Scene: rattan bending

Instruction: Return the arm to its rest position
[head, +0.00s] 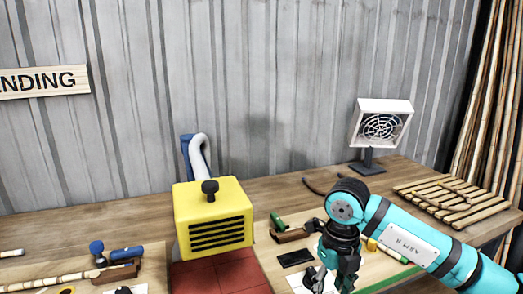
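My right arm (407,240), teal with black joints, reaches in from the lower right over the workbench. My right gripper (331,284) points down near the bottom edge of the head view, above a white sheet (299,281) on a light board. Its dark fingers look spread apart, with nothing seen between them. Their height above the sheet is hard to tell. My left arm and gripper are not in view.
A yellow slotted box (214,217) stands by red tiles (220,274). Left are a blue-handled tool (126,253) and rattan pole (60,278). Behind my arm are a white fan (380,124) and slatted rack (455,200). Bare bench (95,222) shows at the back left.

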